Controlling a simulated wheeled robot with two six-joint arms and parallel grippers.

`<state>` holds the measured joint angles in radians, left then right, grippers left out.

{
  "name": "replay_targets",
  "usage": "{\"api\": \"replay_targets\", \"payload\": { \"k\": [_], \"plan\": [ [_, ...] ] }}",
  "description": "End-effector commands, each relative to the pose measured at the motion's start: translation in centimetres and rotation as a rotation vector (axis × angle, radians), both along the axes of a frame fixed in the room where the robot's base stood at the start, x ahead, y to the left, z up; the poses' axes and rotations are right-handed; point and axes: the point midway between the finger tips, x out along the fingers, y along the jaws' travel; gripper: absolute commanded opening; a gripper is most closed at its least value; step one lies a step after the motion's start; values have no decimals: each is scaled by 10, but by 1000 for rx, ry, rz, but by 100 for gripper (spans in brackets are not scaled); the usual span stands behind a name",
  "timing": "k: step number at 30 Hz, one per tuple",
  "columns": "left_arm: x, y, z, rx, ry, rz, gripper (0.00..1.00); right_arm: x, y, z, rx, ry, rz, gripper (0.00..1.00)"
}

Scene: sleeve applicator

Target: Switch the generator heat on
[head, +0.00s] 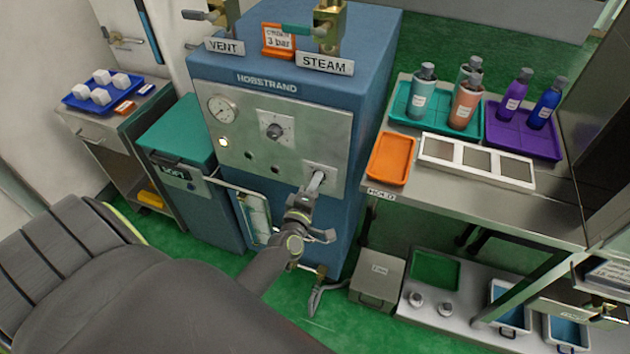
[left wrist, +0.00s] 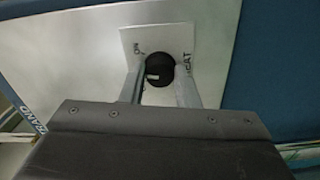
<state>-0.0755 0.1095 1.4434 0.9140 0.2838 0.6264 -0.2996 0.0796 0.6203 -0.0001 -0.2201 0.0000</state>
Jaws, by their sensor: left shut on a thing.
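The blue generator (head: 345,90) stands in the middle of the head view, with a pale control panel (head: 245,140) on its front. The heat switch is a round black knob (left wrist: 159,69) on a small white plate (left wrist: 184,38), which carries the word HEAT and a second, partly readable label. My left gripper (head: 316,184) is at this plate, low on the panel's right side. In the left wrist view its two fingers (left wrist: 159,84) are on either side of the knob, shut on it. A white mark shows on the knob. My right gripper is not in view.
A gauge (head: 223,109), another dial (head: 274,131) and a pale lamp (head: 224,142) are on the panel. VENT and STEAM valves stand on top. A bench (head: 470,205) with trays and bottles is close on the right. A teal-lidded bin (head: 178,132) is on the left.

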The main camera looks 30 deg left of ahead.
Motion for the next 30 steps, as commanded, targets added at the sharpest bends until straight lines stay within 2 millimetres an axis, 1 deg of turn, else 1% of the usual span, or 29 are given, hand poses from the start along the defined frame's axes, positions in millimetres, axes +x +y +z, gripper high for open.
{"api": "replay_targets", "payload": {
  "k": [1,9,15,22,30],
  "plan": [
    [0,0,2,44,14,0,6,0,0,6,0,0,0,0],
    [0,0,2,285,71,0,6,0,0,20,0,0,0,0],
    [0,0,1,435,108,0,6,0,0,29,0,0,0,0],
    [0,0,0,552,135,-1,6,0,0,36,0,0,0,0],
    [-1,0,-1,613,149,0,6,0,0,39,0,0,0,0]
  ]
}}
